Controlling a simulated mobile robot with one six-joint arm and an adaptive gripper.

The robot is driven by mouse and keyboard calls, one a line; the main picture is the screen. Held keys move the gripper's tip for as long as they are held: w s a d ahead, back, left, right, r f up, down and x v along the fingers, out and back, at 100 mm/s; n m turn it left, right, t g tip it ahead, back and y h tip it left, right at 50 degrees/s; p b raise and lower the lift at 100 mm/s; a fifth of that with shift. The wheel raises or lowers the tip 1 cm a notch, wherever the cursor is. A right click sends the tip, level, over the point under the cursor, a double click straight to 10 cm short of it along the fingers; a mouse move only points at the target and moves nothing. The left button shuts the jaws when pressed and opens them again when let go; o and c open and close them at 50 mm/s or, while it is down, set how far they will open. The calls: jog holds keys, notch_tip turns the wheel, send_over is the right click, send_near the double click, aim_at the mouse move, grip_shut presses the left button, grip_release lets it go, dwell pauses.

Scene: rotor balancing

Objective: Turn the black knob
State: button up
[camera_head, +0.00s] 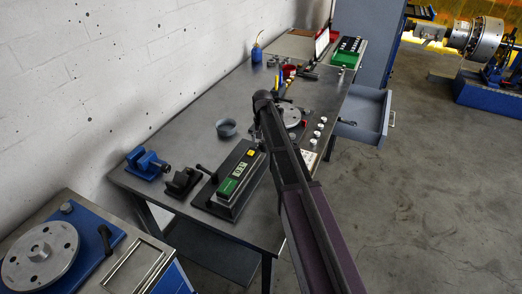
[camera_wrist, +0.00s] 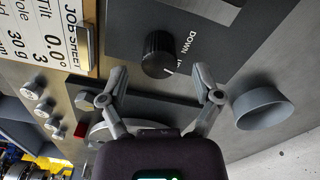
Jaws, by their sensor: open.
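The black knob (camera_wrist: 159,54) is round and ribbed with a pale pointer line, in the wrist view. It sits on a dark panel (camera_wrist: 215,25) beside the lettering DOWN. My gripper (camera_wrist: 160,79) is open, one finger on each side below the knob in the picture. Nothing is between the fingers and they look apart from the knob. In the head view a black unit with a green display (camera_head: 229,187) lies on the bench, partly behind my arm. I cannot make out the knob or my fingertips there.
A grey cup (camera_wrist: 262,103) stands right of the fingers. A job sheet (camera_wrist: 52,30) and several small metal weights (camera_wrist: 43,108) lie left. A metal disc (camera_head: 291,116) is partly behind my arm. A blue vise (camera_head: 146,163) stands at the bench's left, and a drawer (camera_head: 366,116) stands open at right.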

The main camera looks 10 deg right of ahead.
aim_at(262, 142)
jog(key=shift+f+b, duration=1.35)
jog(key=shift+f, duration=0.3)
grip_shut()
